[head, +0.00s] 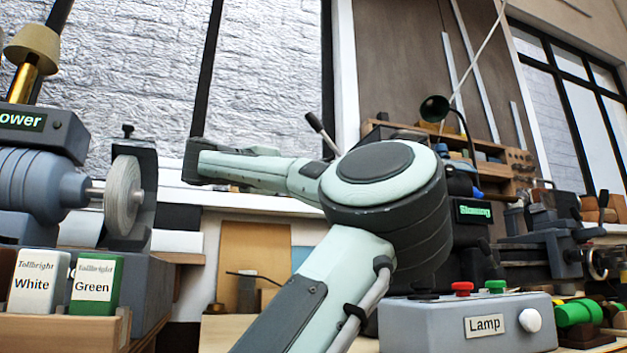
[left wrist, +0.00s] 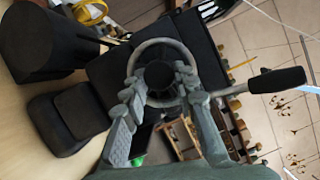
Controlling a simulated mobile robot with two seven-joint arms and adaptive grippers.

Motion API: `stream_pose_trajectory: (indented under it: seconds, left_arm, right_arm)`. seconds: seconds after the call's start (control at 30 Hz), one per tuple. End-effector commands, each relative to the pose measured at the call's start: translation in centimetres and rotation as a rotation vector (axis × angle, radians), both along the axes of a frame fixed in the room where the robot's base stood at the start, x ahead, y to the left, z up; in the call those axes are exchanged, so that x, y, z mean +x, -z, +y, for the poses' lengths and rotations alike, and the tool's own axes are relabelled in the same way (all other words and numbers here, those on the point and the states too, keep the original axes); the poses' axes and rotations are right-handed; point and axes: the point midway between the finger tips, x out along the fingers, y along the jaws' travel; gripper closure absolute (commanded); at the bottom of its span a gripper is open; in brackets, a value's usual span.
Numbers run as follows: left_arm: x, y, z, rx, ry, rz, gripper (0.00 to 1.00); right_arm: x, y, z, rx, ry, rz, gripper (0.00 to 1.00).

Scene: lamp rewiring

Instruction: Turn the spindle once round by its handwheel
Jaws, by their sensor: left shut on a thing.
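The handwheel is a grey metal ring (left wrist: 139,49) around a dark hub (left wrist: 160,75) in the left wrist view. A rod with a black handle (left wrist: 277,80) reaches out to its right. My left gripper (left wrist: 159,78) has one finger on each side of the hub, across the ring, and is shut on the handwheel. The fingers and wrist hide the lower part of the ring. In the head view my pale green arm crosses the middle; I cannot make out the gripper there. A black-gripped lever (head: 313,121) shows behind the arm. My right gripper is not in view.
A grey Lamp box (head: 466,340) with red and green buttons stands at front right. A blue-grey motor (head: 36,184) with a pale disc (head: 123,197) stands at left, above White (head: 36,283) and Green (head: 93,284) boxes. A dark cylinder (left wrist: 35,40) stands beside the wheel.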

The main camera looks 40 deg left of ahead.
Motion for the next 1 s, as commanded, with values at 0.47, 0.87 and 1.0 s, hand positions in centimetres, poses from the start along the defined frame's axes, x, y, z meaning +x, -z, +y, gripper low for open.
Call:
stream_pose_trajectory:
  seconds: [0.47, 0.87, 1.0]
  left_arm:
    - [0.07, 0.35, 0.13, 0.21, 0.0, -0.107, 1.0]
    - [0.13, 0.48, 0.2, 0.388, 0.001, -0.199, 1.0]
    - [0.12, 0.52, 0.27, 0.449, 0.001, -0.232, 1.0]
  right_arm:
    - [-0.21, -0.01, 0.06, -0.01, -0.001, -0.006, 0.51]
    - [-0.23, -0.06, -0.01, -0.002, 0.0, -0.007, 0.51]
    - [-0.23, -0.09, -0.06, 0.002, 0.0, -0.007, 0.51]
